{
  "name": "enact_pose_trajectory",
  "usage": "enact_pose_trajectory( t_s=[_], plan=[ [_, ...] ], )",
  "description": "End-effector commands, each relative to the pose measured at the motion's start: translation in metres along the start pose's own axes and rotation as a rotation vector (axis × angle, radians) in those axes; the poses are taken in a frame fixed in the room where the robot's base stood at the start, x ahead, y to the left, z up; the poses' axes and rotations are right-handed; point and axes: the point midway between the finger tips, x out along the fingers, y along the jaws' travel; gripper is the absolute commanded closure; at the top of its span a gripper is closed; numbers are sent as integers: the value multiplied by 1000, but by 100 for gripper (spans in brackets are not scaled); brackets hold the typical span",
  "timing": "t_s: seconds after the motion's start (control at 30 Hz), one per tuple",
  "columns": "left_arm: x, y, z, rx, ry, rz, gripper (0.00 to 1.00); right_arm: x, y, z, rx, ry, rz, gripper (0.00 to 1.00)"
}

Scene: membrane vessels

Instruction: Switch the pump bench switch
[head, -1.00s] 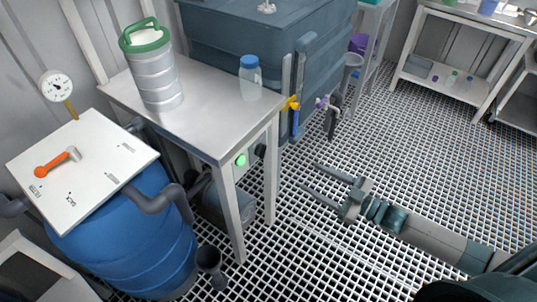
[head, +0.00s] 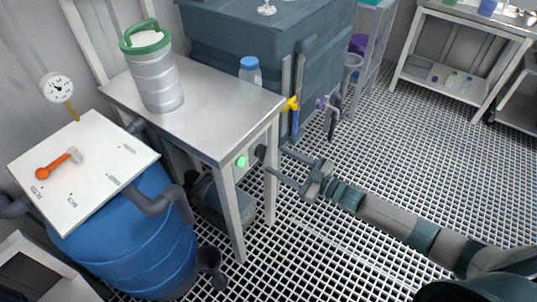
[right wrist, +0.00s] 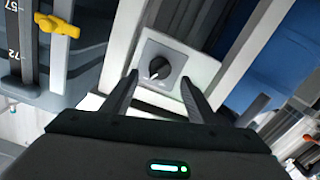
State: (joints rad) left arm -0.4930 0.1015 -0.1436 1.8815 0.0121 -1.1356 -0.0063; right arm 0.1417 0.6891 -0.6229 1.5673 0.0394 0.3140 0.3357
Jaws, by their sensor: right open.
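The pump bench switch is a black rotary knob (right wrist: 158,69) with a white pointer mark on a grey square plate. In the head view the dark knob (head: 260,152) sits on the bench's side panel, beside a lit green lamp (head: 241,161). My right gripper (head: 276,161) is open, with its fingertips close in front of the switch. In the right wrist view its two fingers (right wrist: 160,82) stand on either side of the knob in the picture, with a gap around it. I cannot tell contact. My left gripper is not in view.
The metal bench (head: 215,118) carries a steel canister (head: 155,80) and a blue-capped bottle (head: 250,78). Its front leg is near my right fingers. A blue drum (head: 140,240) stands left, a grey tank (head: 250,40) behind.

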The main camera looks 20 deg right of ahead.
Motion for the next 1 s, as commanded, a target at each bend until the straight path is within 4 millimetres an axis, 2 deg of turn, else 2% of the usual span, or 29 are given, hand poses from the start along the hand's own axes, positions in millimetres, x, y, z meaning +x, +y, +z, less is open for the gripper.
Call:
enact_pose_trajectory(
  t_s=[0.1, 0.3, 0.5, 0.77, 0.93, 1.0],
  plan=[
    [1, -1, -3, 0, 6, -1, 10, 21, 0, -1, 0, 1, 1, 47],
    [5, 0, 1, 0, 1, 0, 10, 44, 0, 0, 1, 1, 0, 47],
    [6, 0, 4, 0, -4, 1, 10, 52, 0, 0, 1, 0, 0, 47],
    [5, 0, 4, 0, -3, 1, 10, 52, 0, 0, 1, 0, 0, 47],
    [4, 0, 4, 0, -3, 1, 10, 51, 0, 0, 1, 0, 0, 87],
    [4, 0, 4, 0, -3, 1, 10, 51, 0, 0, 1, 0, 0, 88]
  ],
)
